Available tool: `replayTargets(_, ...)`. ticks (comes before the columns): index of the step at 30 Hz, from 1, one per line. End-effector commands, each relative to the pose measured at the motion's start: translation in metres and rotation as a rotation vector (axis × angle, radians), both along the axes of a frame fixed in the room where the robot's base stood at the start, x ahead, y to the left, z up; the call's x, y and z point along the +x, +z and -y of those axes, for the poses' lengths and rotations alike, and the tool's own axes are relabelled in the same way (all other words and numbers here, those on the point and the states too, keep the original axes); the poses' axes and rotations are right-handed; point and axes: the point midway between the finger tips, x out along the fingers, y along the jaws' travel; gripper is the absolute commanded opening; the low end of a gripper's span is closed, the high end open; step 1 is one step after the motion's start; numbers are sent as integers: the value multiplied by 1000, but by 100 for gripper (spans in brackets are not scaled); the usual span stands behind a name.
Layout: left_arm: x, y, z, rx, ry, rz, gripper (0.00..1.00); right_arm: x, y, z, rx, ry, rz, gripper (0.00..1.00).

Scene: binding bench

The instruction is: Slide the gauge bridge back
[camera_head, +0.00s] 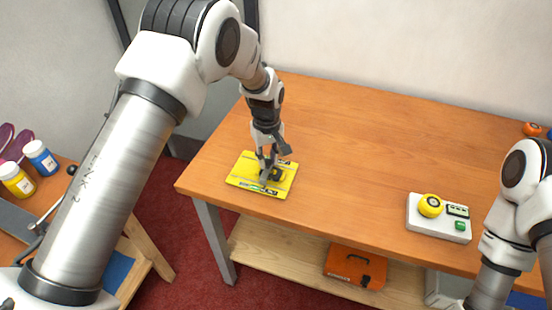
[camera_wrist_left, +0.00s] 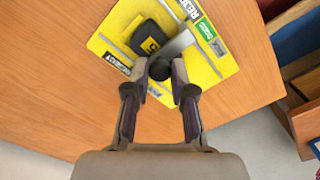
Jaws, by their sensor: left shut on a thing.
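The yellow gauge plate (camera_head: 248,168) lies flat on the left front part of the wooden table; it also shows in the left wrist view (camera_wrist_left: 205,68). A black block with a yellow label (camera_head: 276,174), seemingly the gauge bridge, sits on the plate, beside a grey strip (camera_wrist_left: 178,43). A dark round knob (camera_wrist_left: 160,69) is next to the block in the left wrist view. My left gripper (camera_head: 266,178) points down at the plate, with its fingertips (camera_wrist_left: 159,72) closed around the knob. The fingers partly hide the block in the head view. My right gripper is out of view.
A white control box (camera_head: 438,228) with a yellow knob and a green button stands at the table's right front. An orange case (camera_head: 355,267) lies on the lower shelf. Bottles (camera_head: 40,157) stand on a side bench at left. The table's middle (camera_head: 350,150) is clear.

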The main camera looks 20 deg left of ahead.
Motion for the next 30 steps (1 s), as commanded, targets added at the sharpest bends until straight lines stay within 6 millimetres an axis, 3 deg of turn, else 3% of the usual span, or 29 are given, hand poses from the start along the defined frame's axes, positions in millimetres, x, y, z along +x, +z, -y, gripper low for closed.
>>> replayTargets(3, 1, 1, -29, -3, 5, 0, 0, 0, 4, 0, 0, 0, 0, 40)
replayTargets(7, 2, 1, -51, -2, 3, 1, 0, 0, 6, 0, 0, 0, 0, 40)
replayTargets(17, 2, 0, -58, 1, 0, 2, 0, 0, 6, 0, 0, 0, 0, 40)
replayTargets(18, 2, 0, -57, 1, 0, 2, 28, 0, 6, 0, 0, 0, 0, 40)
replayTargets(20, 2, 0, -57, 1, 0, 2, 49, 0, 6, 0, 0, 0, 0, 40)
replayTargets(30, 2, 3, -57, 0, 0, 1, 49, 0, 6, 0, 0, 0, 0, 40)
